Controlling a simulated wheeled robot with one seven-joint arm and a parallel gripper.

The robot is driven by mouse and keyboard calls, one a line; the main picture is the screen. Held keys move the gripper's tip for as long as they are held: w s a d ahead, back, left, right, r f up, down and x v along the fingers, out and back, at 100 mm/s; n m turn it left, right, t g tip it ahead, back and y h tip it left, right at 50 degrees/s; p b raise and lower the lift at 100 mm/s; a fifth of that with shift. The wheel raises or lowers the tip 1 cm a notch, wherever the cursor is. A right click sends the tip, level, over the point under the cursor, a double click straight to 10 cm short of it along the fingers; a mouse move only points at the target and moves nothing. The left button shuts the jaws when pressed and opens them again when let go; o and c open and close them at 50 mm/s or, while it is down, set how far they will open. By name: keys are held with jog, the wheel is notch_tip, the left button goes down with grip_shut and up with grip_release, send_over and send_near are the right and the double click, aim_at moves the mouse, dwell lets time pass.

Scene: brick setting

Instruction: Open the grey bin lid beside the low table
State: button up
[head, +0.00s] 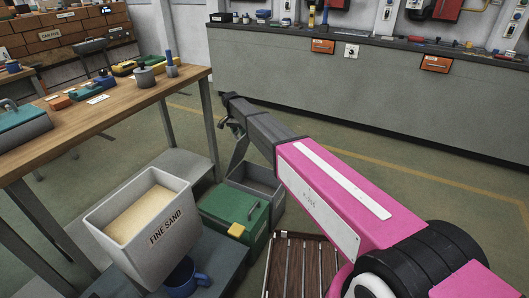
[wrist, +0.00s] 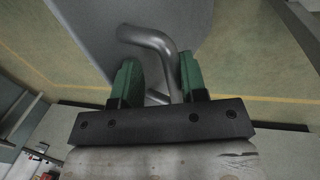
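The grey bin (head: 262,178) stands on the floor to the right of the low table, beyond the green box. Its top is open and part of its inside shows. Its grey lid (head: 238,157) is tilted up at the bin's left side, below my gripper (head: 234,126). In the wrist view the lid (wrist: 120,22) is a flat grey panel with a bent metal handle (wrist: 165,50). My gripper's green fingers (wrist: 160,80) stand apart on either side of the handle, with a gap visible at the left finger. The head view shows the fingers only small and dark.
A green box (head: 222,212) with a yellow latch sits next to the bin. A tub of fine sand (head: 115,235) and a blue mug (head: 183,277) stand nearby. A wooden workbench (head: 100,113) is at left and a slatted crate (head: 298,250) in front. Floor beyond the bin is clear.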

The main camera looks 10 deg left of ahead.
jog(key=s+d+f, duration=0.4)
jog(key=d+f, duration=0.3)
jog(key=d, duration=0.5)
jog(key=shift+s+d, duration=0.15)
jog(key=shift+d, duration=0.2)
